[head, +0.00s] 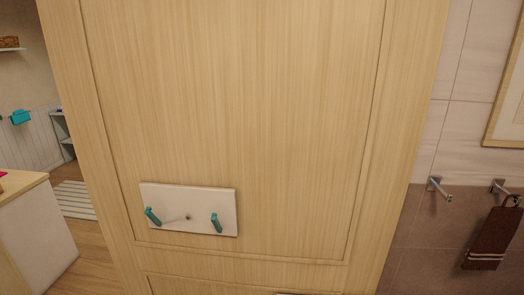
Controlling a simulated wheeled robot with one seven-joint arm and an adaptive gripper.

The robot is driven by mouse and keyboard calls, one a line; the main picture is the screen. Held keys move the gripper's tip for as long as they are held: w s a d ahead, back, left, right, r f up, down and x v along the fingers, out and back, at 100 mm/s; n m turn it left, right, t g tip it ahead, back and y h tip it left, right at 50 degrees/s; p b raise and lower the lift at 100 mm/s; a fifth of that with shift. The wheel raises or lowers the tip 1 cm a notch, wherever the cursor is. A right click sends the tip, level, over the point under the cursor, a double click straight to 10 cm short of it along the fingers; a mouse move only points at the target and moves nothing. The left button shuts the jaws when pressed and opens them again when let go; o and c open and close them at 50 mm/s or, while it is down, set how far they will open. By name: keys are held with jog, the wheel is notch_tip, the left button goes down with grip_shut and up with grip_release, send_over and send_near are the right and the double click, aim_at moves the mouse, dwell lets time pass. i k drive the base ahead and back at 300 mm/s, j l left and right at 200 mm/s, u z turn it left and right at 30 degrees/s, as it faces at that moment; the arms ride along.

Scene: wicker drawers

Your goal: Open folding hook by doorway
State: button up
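A white hook plate (190,196) is fixed low on a light wooden panel. It carries two teal folding hooks: the left hook (152,216) slants down to the right and seems to stand out somewhat from the plate. The right hook (216,223) is nearly upright and looks closer to the plate, though how far each is folded out is hard to tell. A small dark spot and a pale streak show between them. My gripper is not in view.
The wooden panel (240,100) fills the middle. To the right, metal hooks (440,188) stick out from a tiled wall, one bearing a brown towel (492,238). To the left are a white cabinet (38,235), a striped rug (75,199) and open wooden floor.

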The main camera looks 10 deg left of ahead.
aim_at(148, 212)
jog(key=k+j+z, duration=0.1)
jog(key=j, duration=0.35)
jog(key=k+j+z, duration=0.1)
jog(key=k+j, duration=0.15)
jog(key=j, duration=0.15)
jog(key=k+j+z, duration=0.1)
jog(key=k+j, duration=0.15)
jog(key=j, duration=0.15)
jog(key=j+z, duration=0.15)
jog(key=j, duration=0.25)
jog(key=k+j+z, duration=0.15)
jog(key=j, duration=0.3)
jog(key=j+z, duration=0.15)
jog(key=j, duration=0.25)
jog(key=k+j+z, duration=0.15)
jog(key=j, duration=0.25)
jog(key=j+z, duration=0.15)
jog(key=j, duration=0.25)
jog(key=k+j+z, duration=0.15)
jog(key=j, duration=0.25)
jog(key=k+j+z, duration=0.15)
jog(key=j, duration=0.2)
jog(key=k, duration=0.05)
